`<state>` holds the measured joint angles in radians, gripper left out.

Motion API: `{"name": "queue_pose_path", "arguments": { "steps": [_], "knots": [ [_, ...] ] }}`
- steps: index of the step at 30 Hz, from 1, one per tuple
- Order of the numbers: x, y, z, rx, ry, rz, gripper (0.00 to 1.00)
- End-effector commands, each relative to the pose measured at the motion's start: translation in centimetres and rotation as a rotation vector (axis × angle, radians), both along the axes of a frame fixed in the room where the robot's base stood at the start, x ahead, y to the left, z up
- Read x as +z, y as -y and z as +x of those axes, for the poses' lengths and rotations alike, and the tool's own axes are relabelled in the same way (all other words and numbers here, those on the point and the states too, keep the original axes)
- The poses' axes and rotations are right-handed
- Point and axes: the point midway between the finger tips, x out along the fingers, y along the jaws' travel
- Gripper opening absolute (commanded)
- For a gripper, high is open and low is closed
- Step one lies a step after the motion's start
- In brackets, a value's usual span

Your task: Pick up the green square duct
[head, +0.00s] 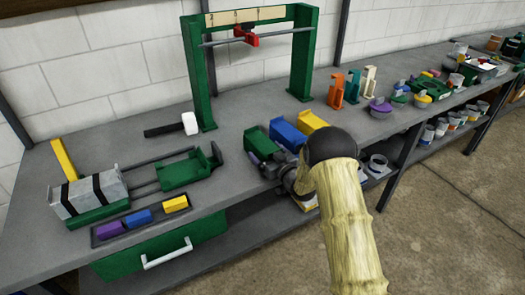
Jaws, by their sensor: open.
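The green square duct (256,139) lies on the grey bench near its front edge, at the left end of a row with a blue duct (287,135) and a yellow duct (312,122). My gripper (268,166) is just in front of the green duct, at the bench's front edge. It is open and partly hidden by my own arm. I cannot tell whether its fingers touch the duct. The near end of the green duct is partly covered by the gripper and a small purple shape.
A green frame (303,55) stands behind the ducts. A black-and-white mallet (172,127) and a green slide fixture (188,172) lie to the left. A tray (106,241) holds small coloured blocks. Orange, teal and cream brackets (336,91) stand to the right.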

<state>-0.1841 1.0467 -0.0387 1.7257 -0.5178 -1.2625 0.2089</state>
Motion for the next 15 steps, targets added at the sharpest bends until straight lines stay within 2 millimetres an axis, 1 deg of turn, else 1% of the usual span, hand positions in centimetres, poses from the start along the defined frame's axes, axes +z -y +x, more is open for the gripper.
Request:
{"name": "queue_pose_path", "arguments": {
  "steps": [2,3,5,6,10,11,15],
  "knots": [
    [0.01,0.01,-0.01,0.000,0.000,0.000,0.89],
    [0.01,0.01,-0.01,0.000,0.000,0.000,0.81],
    [0.01,0.01,-0.01,0.000,0.000,0.000,0.69],
    [0.01,0.01,-0.01,0.000,0.000,0.000,0.62],
    [0.01,0.01,-0.01,0.000,0.000,0.000,0.36],
    [0.09,-0.01,0.01,0.000,0.002,0.001,0.35],
    [0.09,-0.01,0.01,0.000,0.002,0.001,0.35]
  ]
}}
